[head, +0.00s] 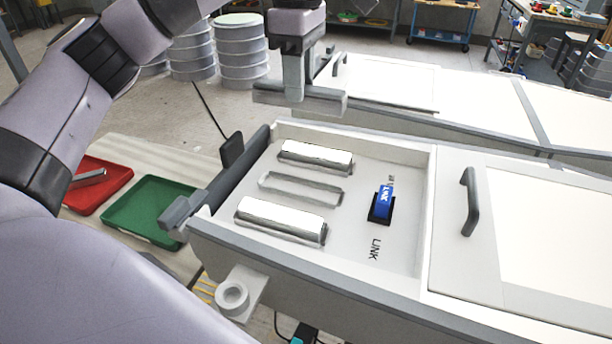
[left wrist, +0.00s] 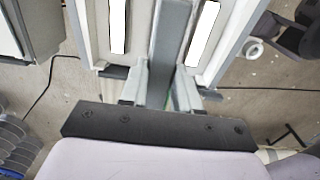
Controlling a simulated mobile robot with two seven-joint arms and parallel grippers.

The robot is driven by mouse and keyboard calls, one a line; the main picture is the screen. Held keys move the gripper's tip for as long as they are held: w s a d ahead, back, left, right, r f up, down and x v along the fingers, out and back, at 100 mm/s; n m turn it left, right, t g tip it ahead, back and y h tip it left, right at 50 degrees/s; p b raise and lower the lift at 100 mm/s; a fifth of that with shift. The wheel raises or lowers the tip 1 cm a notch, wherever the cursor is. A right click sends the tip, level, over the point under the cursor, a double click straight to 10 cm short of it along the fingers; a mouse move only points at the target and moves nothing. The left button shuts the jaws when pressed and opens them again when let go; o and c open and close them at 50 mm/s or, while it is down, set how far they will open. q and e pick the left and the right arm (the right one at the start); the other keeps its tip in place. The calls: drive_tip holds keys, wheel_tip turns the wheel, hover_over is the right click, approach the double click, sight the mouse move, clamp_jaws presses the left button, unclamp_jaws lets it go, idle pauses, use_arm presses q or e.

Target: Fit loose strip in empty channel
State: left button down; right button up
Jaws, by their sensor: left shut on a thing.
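My left gripper (head: 295,80) points down above the far-left side of the panel box. It is shut on a grey strip (head: 326,101), held level and clear of the box; the strip also shows in the left wrist view (left wrist: 169,45). The empty channel (head: 300,188) is a shallow outlined slot in the box, between two seated white-topped strips, the far one (head: 316,154) and the near one (head: 281,216). In the left wrist view the held strip hides the floor between the two white strips. My right gripper is not in view.
A blue block (head: 385,202) in a black socket sits right of the channels, near LINK lettering. The box has raised walls (head: 428,210). A handled white panel (head: 550,230) lies to its right. A green tray (head: 148,207) and red tray (head: 95,182) stand left; the red holds a grey piece.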

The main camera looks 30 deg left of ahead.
use_arm(q)
wheel_tip(320, 180, down, 14)
drive_tip(key=b, duration=0.3)
drive_tip(key=shift+s+r, duration=0.1)
drive_tip(key=shift+f+b, duration=0.3)
drive_tip(key=shift+f, duration=0.15)
wheel_tip(320, 180, down, 4)
drive_tip(key=shift+r, duration=0.25)
drive_tip(key=c, duration=0.8)
unclamp_jaws()
drive_tip(key=shift+f, duration=0.1)
